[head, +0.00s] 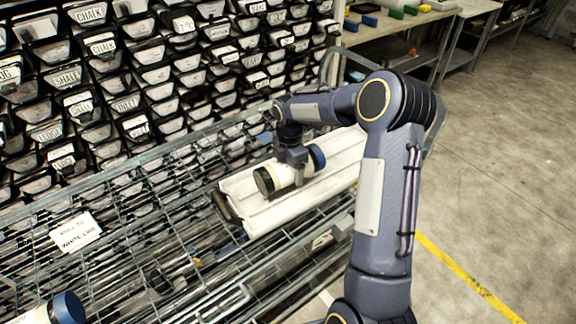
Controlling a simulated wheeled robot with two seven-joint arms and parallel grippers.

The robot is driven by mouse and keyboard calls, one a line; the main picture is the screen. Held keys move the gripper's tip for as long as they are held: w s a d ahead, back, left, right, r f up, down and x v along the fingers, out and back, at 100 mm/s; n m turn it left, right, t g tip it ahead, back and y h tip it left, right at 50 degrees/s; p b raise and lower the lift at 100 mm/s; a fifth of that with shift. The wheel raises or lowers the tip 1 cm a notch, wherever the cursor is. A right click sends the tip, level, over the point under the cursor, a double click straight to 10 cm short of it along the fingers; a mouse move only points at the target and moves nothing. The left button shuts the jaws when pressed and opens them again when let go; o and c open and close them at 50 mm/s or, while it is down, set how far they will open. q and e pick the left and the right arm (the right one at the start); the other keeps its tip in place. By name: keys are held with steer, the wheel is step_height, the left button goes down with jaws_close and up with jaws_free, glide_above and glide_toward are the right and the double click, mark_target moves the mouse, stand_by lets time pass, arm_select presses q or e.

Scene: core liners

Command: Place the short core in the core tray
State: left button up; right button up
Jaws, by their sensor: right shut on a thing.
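The short core (283,178) is a white cylinder with a dark cap at its left end and a blue cap at its right end. My right gripper (296,160) is shut on its middle from above. The core lies lengthwise over the white core tray (258,217), near the tray's left part; I cannot tell whether it touches the tray. The tray is a long white grooved trough on a wire rack. My right arm hides the tray's far right part. My left gripper is not in view.
The wire rack (170,165) has raised metal rails around the tray. Another white cylinder with a blue cap (68,308) shows at the bottom left. A wall of labelled bins (155,75) stands behind. Open floor lies to the right.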

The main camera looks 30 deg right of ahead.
steer(key=shift+w+d+f, duration=0.1)
steer(key=shift+f, duration=1.45)
steer(key=o, duration=1.9)
steer(key=shift+f, duration=0.1)
steer(key=shift+c, duration=0.2)
